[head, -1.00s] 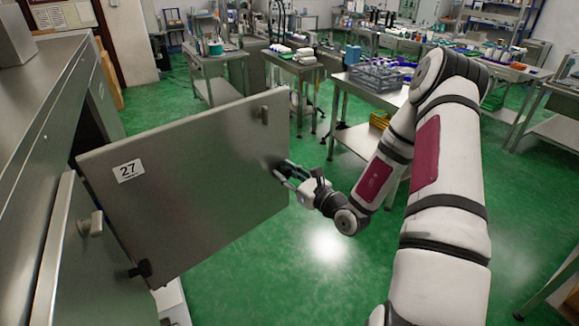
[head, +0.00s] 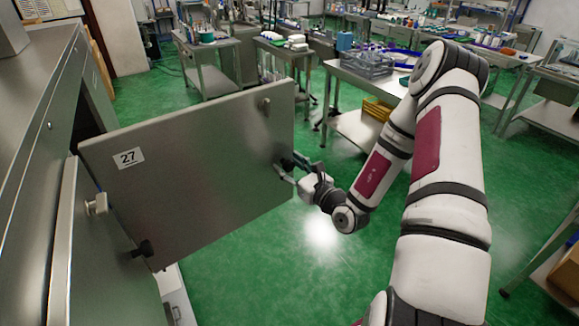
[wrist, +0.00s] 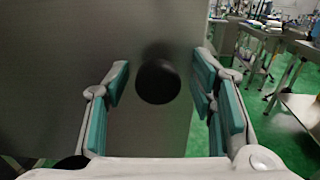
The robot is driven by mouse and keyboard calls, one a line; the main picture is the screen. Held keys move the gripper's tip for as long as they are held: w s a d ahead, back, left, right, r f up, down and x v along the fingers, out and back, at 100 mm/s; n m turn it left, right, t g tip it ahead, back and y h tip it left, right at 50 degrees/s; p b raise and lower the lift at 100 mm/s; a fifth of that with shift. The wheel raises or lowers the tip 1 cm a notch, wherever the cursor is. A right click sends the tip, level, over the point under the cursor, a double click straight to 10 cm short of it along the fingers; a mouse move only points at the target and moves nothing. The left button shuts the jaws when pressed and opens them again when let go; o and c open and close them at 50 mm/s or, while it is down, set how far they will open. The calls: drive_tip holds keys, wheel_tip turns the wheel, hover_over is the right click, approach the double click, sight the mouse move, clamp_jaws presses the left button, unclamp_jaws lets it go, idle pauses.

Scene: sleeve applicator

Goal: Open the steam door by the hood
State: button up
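The steel door (head: 205,165) with the label 27 stands swung out from the steel cabinet at the left of the head view. It also fills the left and middle of the wrist view (wrist: 50,60). A round black knob (wrist: 158,80) sits on it near its free edge. My gripper (head: 287,168) is at that edge. In the wrist view my gripper (wrist: 162,100) is open, with one teal-padded finger on each side of the knob. Gaps show between the knob and both pads. How deep the knob lies between the fingers I cannot tell.
The cabinet top (head: 28,85) runs along the left. Green floor (head: 235,285) is clear below the door.

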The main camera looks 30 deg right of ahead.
drive_tip(key=shift+s, duration=0.1)
drive_tip(key=s+d, duration=0.1)
drive_tip(key=s, duration=1)
drive_tip(key=shift+s+d, duration=0.25)
drive_tip(key=shift+s, duration=0.1)
drive_tip(key=s+a+r+n+g+y+b, duration=0.1)
drive_tip(key=a+r+n+g+y, duration=0.3)
drive_tip(key=a+r+n+y, duration=0.35)
drive_tip(key=a+r+n+g+y, duration=0.45)
drive_tip(key=a+n, duration=0.35)
drive_tip(key=a, duration=0.2)
drive_tip(key=s+a+r+n+g, duration=0.1)
drive_tip(key=s+a+n+g, duration=0.4)
drive_tip(key=a+n+g, duration=0.15)
drive_tip(key=s+r+n+g+h+b, duration=0.1)
drive_tip(key=s+n+g+h+b, duration=0.15)
drive_tip(key=s+n+h, duration=0.45)
drive_tip(key=d+r+n+t+h, duration=0.5)
drive_tip(key=d+r+h, duration=0.2)
drive_tip(key=r, duration=0.1)
drive_tip(key=shift+d+n, duration=0.3)
drive_tip(key=shift+d, duration=0.1)
